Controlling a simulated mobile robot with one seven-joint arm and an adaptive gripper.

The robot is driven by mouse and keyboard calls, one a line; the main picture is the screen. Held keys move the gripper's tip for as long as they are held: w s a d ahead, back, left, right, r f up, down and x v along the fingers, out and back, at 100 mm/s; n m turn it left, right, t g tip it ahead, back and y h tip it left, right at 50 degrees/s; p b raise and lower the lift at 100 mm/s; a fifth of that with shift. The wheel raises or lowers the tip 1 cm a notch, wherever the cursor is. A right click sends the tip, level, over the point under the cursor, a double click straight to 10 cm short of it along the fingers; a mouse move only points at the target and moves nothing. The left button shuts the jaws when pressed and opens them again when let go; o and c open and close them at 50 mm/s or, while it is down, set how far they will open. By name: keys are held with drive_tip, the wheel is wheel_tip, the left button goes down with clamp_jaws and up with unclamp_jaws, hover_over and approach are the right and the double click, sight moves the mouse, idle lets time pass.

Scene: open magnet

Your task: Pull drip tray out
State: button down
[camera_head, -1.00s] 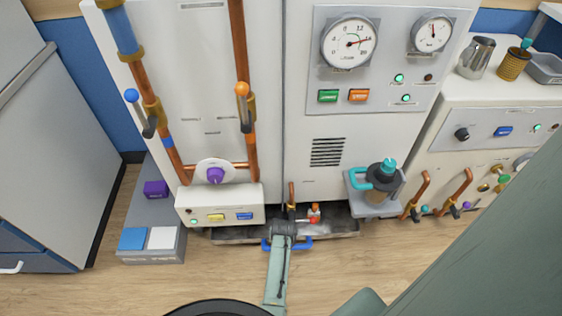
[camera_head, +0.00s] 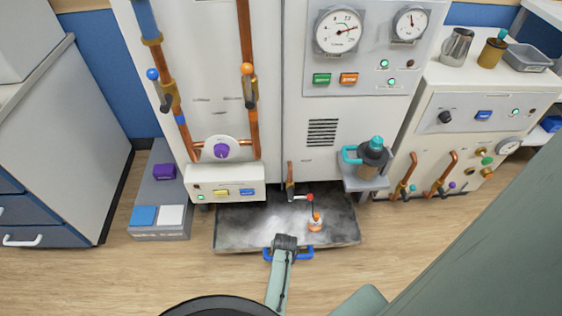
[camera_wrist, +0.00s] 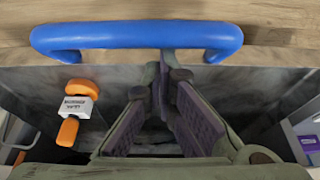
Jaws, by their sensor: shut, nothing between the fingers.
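The drip tray (camera_head: 240,228) is a shallow, stained grey metal tray. It sticks out well from under the white machine, low at floor level. Its blue handle (camera_head: 306,254) is on the front edge, and it spans the top of the wrist view (camera_wrist: 130,37). My gripper (camera_head: 284,246) is at the middle of the handle and hides part of it. In the wrist view my fingers (camera_wrist: 164,68) come together at their tips, with nothing between them. The tips lie at the handle's inner side, between the bar and the tray; contact cannot be told for sure.
A grey floor unit (camera_head: 160,228) is to the left. A jug with a teal handle (camera_head: 372,158) sits on a shelf at right. Wooden floor in front is clear.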

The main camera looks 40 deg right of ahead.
drive_tip(key=s+a+p, duration=0.2)
drive_tip(key=s+a, duration=0.2)
drive_tip(key=s, duration=0.2)
drive_tip(key=shift+s+p, duration=0.35)
drive_tip(key=shift+p, duration=0.05)
